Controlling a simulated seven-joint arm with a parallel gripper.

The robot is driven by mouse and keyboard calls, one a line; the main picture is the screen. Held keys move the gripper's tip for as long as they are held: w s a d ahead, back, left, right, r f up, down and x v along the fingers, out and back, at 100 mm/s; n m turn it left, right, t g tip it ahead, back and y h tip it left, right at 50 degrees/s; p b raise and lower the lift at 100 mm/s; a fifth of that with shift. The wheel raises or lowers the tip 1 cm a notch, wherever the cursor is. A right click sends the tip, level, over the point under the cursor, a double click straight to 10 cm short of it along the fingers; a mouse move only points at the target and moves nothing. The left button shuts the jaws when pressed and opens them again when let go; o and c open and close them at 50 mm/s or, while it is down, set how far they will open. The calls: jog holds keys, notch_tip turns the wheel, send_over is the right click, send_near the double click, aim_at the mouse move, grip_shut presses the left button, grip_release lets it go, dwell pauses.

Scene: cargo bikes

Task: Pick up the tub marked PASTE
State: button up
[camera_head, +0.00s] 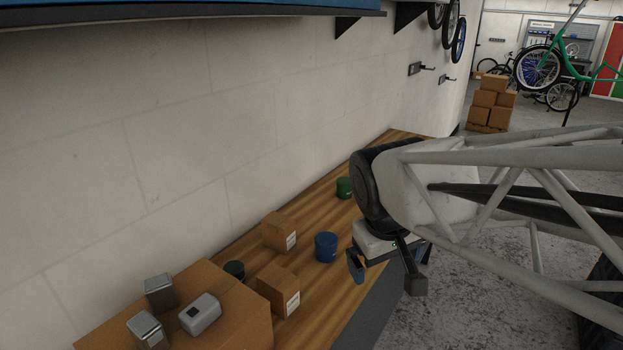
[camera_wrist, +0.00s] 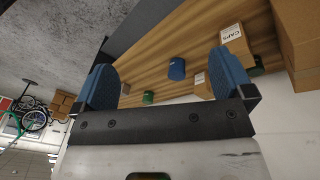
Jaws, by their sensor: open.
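Three tubs stand on the wooden bench (camera_head: 301,253), and I cannot read PASTE on any of them. The blue tub (camera_head: 326,247) is near the middle; in the wrist view it shows between the fingers and beyond them (camera_wrist: 177,69). A green tub (camera_head: 345,188) stands farther along, near my wrist in the picture, and also in the wrist view (camera_wrist: 148,97). A dark green tub (camera_head: 234,270) is partly hidden behind cartons; a sliver shows in the wrist view (camera_wrist: 257,67). My gripper (camera_head: 385,275) is open and empty, to the right of the blue tub and apart from it.
Two small cartons (camera_head: 279,232) (camera_head: 278,289) stand left of the blue tub; one reads CAPS in the wrist view (camera_wrist: 235,48). A large carton (camera_head: 228,309) at the near end bears several grey metal objects (camera_head: 200,314). A wall (camera_head: 180,140) runs behind the bench.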

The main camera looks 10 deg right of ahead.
jog(key=w+d+r+n+g+h, duration=0.1)
jog(key=w+d+n, duration=0.1)
jog(key=w, duration=0.5)
jog(key=w+d+r+n+h, duration=0.1)
jog(key=w+d+n+h, duration=0.1)
jog(key=w, duration=0.5)
jog(key=n+t+h, duration=0.2)
jog(key=n+h, duration=0.6)
jog(key=n, duration=0.7)
send_over(339, 182)
jog(key=f, duration=1.4)
jog(key=shift+s+f, duration=0.15)
jog(key=shift+s, duration=0.15)
jog(key=shift+w+f+h, duration=0.2)
jog(key=shift+w+h, duration=0.1)
jog(key=shift+w, duration=0.1)
jog(key=shift+f, duration=1.75)
jog(key=shift+f, duration=0.15)
